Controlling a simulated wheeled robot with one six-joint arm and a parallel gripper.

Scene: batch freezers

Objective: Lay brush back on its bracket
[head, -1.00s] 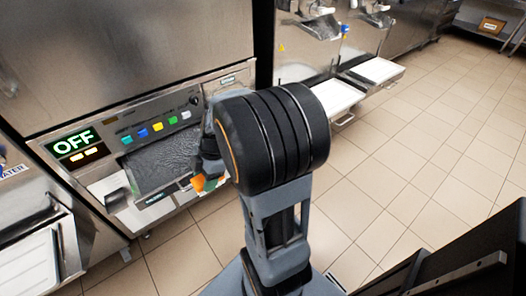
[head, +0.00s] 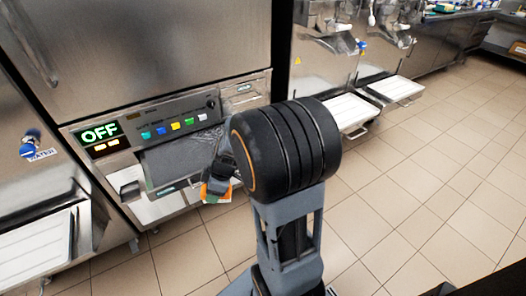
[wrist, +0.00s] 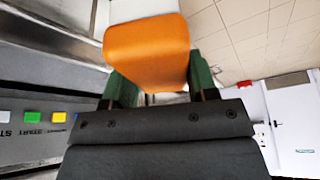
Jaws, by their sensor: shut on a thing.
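My gripper (wrist: 160,82) is shut on the brush; its green fingers sit on either side of the brush's orange part (wrist: 147,48). A pale part shows beyond the orange one in the wrist view. My arm hides part of that area. I cannot make out the bracket in either view.
Machines with white trays (head: 350,112) stand to the right. Another machine with a blue-handled water tap (head: 30,143) stands left. The tiled floor is clear.

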